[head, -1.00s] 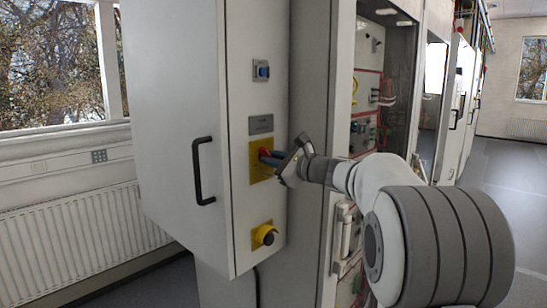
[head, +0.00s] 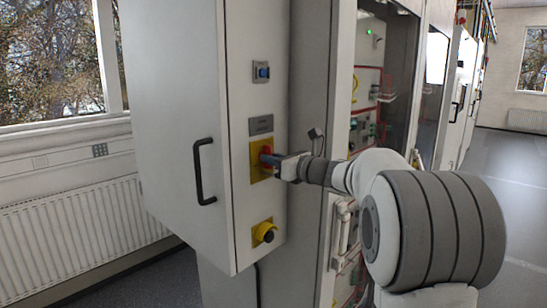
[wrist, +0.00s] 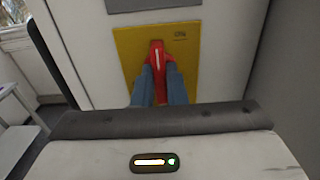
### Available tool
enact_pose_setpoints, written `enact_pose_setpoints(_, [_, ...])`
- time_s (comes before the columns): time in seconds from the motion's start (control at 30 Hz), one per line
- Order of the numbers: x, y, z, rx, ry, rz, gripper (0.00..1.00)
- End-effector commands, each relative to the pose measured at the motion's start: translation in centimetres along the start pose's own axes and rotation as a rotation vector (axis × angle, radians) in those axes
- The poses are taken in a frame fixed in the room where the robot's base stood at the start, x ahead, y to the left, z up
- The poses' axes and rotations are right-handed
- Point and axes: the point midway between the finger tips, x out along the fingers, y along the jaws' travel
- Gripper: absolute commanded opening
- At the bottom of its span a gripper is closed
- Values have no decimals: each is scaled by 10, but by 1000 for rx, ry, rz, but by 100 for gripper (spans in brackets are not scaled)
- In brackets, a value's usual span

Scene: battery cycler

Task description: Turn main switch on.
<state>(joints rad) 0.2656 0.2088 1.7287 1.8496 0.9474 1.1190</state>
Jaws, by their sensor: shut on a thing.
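The main switch has a red handle (head: 266,150) on a yellow plate (head: 255,175) on the grey cabinet's narrow front face. My gripper (head: 269,159) reaches in from the right and is shut on the red handle. In the wrist view, the blue fingers (wrist: 158,88) close on both sides of the red handle (wrist: 157,50). There the handle's white line runs up the picture, and the yellow plate (wrist: 128,43) surrounds it. Small lettering on the plate is too blurred to read surely.
A blue button (head: 262,71) sits above the switch. A black knob on a yellow base (head: 263,233) sits below. A black door handle (head: 200,170) sticks out at left. A green light (head: 369,31) glows inside the open rack at right.

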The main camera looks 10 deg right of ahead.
Motion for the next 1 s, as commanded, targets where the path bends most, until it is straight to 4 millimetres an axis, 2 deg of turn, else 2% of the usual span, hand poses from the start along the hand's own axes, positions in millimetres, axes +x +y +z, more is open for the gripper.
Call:
enact_pose_setpoints(0.43, [0, 0, 1, 12, -3, -1, 0])
enact_pose_setpoints(0.47, [0, 0, 1, 12, -3, -1, 13])
enact_pose_setpoints(0.7, [0, 0, 1, 11, -2, -1, 32])
enact_pose_setpoints(1.0, [-3, 0, 0, 10, -2, -2, 34])
